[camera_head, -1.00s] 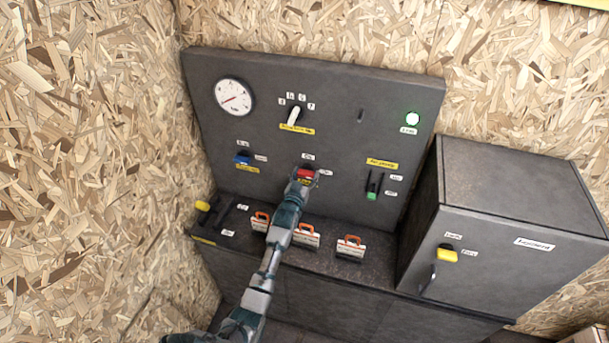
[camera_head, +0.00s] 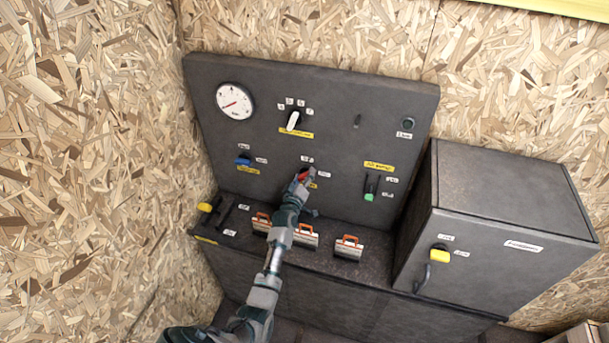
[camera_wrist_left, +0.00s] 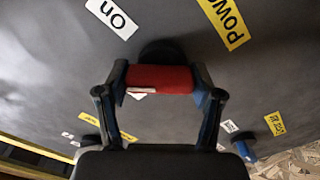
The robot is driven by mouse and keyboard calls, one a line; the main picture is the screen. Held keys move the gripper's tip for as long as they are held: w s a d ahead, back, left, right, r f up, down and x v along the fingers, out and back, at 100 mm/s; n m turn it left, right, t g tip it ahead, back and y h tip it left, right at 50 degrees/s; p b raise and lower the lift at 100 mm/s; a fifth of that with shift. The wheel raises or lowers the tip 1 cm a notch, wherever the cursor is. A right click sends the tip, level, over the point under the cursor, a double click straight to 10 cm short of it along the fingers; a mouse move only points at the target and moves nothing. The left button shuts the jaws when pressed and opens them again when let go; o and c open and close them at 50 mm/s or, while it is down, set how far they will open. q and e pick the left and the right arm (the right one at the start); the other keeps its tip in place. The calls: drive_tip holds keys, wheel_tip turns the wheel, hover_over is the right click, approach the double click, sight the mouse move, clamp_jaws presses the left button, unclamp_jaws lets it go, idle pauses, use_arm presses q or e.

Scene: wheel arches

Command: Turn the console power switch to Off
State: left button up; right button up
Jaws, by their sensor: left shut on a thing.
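The console power switch (camera_head: 306,172) is a red handle on the dark upright panel, with small white labels above it and to its right. The red handle also shows in the left wrist view (camera_wrist_left: 160,79), between the fingers, beside a white "On" label (camera_wrist_left: 112,18) and a yellow "Power" label (camera_wrist_left: 225,22). My left gripper (camera_head: 302,178) is shut on this red handle and hides part of it in the head view. The fingers also show in the left wrist view (camera_wrist_left: 160,85), one at each end of the handle. My right gripper is not in view.
A round lamp (camera_head: 408,123) at the upper right of the panel is dark. A blue switch (camera_head: 243,160) and a green-tipped lever (camera_head: 369,196) flank the red one. Several orange-handled items (camera_head: 348,247) stand on the ledge below. A cabinet (camera_head: 500,220) stands at the right.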

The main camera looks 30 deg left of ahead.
use_arm(q)
drive_tip(key=n+p, duration=0.1)
drive_tip(key=n, duration=0.3)
drive_tip(key=shift+n, duration=0.3)
drive_tip(key=n, duration=0.4)
drive_tip(key=shift+a, duration=0.1)
drive_tip(key=shift+n, duration=0.3)
drive_tip(key=o, duration=1.1)
drive_tip(key=shift+w+f, duration=0.1)
drive_tip(key=shift+o, duration=0.2)
drive_tip(key=shift+f, duration=0.1)
drive_tip(key=v, duration=1.1)
drive_tip(key=shift+s, duration=0.4)
